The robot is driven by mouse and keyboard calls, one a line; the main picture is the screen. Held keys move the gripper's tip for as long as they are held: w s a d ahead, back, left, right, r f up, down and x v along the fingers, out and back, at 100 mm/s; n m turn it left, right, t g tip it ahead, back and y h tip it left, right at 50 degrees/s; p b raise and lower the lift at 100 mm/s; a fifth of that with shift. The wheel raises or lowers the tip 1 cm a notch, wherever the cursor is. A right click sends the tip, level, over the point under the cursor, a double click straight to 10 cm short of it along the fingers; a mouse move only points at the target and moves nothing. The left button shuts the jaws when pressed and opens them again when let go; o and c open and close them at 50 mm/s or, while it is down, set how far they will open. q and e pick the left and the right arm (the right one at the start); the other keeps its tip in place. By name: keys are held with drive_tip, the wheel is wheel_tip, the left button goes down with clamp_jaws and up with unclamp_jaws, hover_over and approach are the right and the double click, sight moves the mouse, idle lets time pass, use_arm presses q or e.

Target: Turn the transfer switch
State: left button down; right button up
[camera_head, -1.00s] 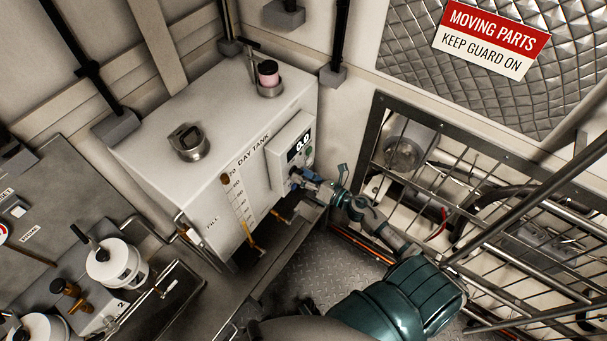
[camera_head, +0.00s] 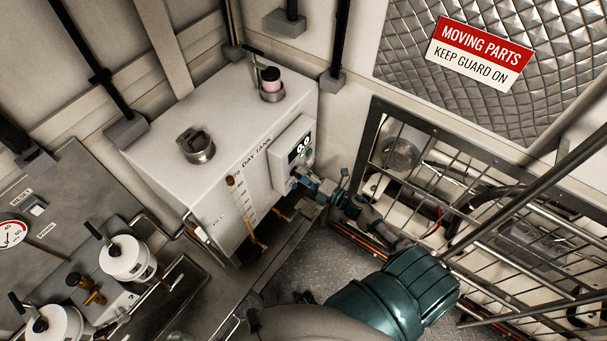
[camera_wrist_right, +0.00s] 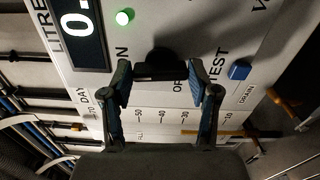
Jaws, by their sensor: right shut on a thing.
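The transfer switch is a black knob (camera_wrist_right: 163,62) on the white control box (camera_head: 291,153) fixed to the front of the day tank (camera_head: 225,165). My right gripper (camera_head: 303,178) reaches the lower part of this box. In the right wrist view my right gripper (camera_wrist_right: 160,75) has its two blue-padded fingers on either side of the black knob, shut on it. Lettering around the knob is partly hidden, with "TEST" readable on the right. My left gripper is not in view.
A lit green lamp (camera_wrist_right: 124,18) and a blue button (camera_wrist_right: 240,70) sit near the knob. A barred guard (camera_head: 450,190) stands right of my arm. A panel with white canisters (camera_head: 128,258) is at lower left. Tank-top fittings (camera_head: 196,147) stand above.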

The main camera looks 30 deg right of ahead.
drive_tip(key=shift+w+d+r+m, duration=0.15)
drive_tip(key=shift+r+m, duration=0.05)
drive_tip(key=shift+m, duration=0.4)
drive_tip(key=shift+f+p, duration=0.1)
drive_tip(key=shift+p, duration=0.2)
drive_tip(key=o, duration=1.1)
drive_tip(key=shift+o, duration=0.3)
drive_tip(key=shift+f, duration=0.15)
drive_tip(key=shift+d, duration=0.1)
drive_tip(key=v, duration=1.2)
drive_tip(key=shift+d+f, duration=0.1)
drive_tip(key=shift+f, duration=0.05)
